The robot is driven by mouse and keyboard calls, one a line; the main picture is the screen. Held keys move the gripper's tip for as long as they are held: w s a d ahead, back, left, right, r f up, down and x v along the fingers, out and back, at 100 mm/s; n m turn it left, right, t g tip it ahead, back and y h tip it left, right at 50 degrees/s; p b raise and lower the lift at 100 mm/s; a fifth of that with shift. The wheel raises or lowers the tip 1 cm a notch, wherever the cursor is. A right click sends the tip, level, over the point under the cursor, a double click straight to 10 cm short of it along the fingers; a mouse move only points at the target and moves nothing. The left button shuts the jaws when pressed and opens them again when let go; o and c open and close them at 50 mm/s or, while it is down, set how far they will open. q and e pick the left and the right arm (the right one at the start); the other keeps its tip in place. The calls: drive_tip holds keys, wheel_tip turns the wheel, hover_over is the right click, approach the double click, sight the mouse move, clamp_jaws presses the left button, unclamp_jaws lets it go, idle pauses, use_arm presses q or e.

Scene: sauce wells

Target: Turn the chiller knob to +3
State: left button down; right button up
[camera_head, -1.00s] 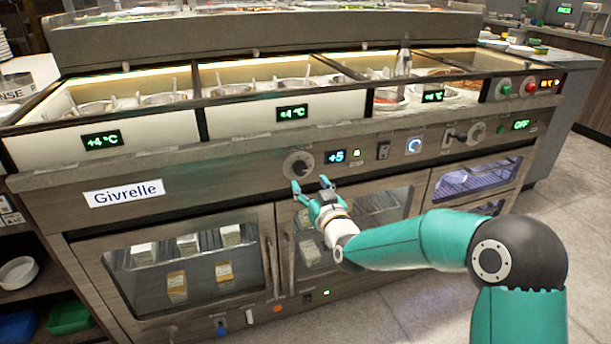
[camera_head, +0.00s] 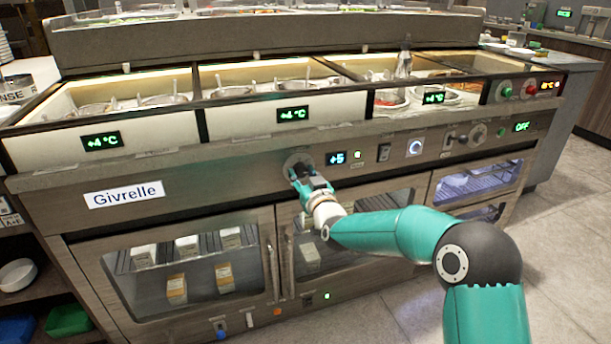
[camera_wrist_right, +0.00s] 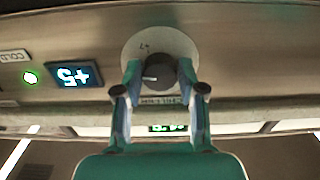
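The chiller knob (camera_wrist_right: 160,72) is a dark round knob with a pale pointer line on a light round plate (camera_wrist_right: 146,44), on the counter's front panel. In the head view the plate (camera_head: 297,160) shows, with the knob mostly behind my gripper. The display (camera_head: 336,158) beside it reads +5; it also shows upside down in the right wrist view (camera_wrist_right: 76,74). My right gripper (camera_head: 300,175) is at the knob. In the right wrist view its two fingers (camera_wrist_right: 160,80) stand apart on either side of the knob; I cannot tell whether they touch it. My left gripper is not in view.
A rocker switch (camera_head: 384,152), a lit round dial (camera_head: 415,147) and another knob (camera_head: 478,133) sit further right on the panel. Glass doors (camera_head: 190,270) with handles lie below. Sauce wells with +4 °C displays (camera_head: 294,115) are above.

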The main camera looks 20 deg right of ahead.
drive_tip(key=c, duration=0.5)
drive_tip(key=shift+d, duration=0.25)
drive_tip(key=shift+c, duration=0.3)
drive_tip(key=shift+a, duration=0.1)
drive_tip(key=shift+n, duration=0.4)
drive_tip(key=n+b, duration=0.1)
drive_tip(key=n, duration=0.2)
drive_tip(key=n+b, duration=0.1)
drive_tip(key=n, duration=0.5)
drive_tip(key=shift+a, duration=0.1)
